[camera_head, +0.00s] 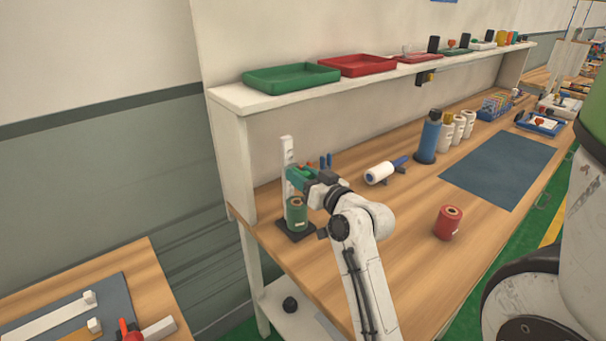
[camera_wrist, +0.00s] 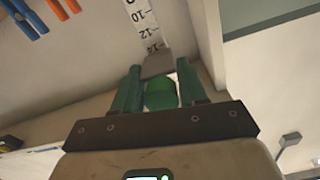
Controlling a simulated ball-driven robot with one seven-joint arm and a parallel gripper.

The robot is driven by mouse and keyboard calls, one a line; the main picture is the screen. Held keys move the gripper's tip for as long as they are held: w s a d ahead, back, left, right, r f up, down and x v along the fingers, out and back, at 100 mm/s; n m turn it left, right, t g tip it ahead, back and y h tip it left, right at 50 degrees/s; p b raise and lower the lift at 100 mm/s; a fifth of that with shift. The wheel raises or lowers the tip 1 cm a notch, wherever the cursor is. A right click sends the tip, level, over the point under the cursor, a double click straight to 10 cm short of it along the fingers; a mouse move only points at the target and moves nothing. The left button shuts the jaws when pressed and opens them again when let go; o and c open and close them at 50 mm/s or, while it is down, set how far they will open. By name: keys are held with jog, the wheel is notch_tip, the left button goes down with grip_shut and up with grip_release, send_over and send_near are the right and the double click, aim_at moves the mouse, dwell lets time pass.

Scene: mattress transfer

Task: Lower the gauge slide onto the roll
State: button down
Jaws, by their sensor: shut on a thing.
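The gauge is a white upright post (camera_head: 287,153) on a dark base plate (camera_head: 297,235); its printed scale (camera_wrist: 147,20) shows in the wrist view. A green roll (camera_head: 297,215) stands upright on the base at the post. My gripper (camera_head: 296,176) is at the post, above the roll. In the wrist view its green fingers (camera_wrist: 160,82) are shut around a green knob (camera_wrist: 160,97), which appears to belong to the gauge slide, a grey block (camera_wrist: 158,63) on the scale near the 14 mark. The exact gap between slide and roll cannot be told.
A red roll (camera_head: 448,222) stands near the front edge. A white roll (camera_head: 380,173) lies on a holder behind my arm. The shelf (camera_head: 231,96) overhangs the back. The blue mat (camera_head: 502,168) is clear.

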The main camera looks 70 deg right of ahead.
notch_tip(320, 180, down, 4)
jog(key=shift+w+a+f+b, duration=0.1)
jog(key=shift+w+a+b, duration=0.05)
jog(key=shift+b, duration=0.95)
jog(key=c, duration=0.8)
grip_release()
jog(key=b+v, duration=0.2)
jog(key=v, duration=0.9)
jog(key=shift+c, duration=0.2)
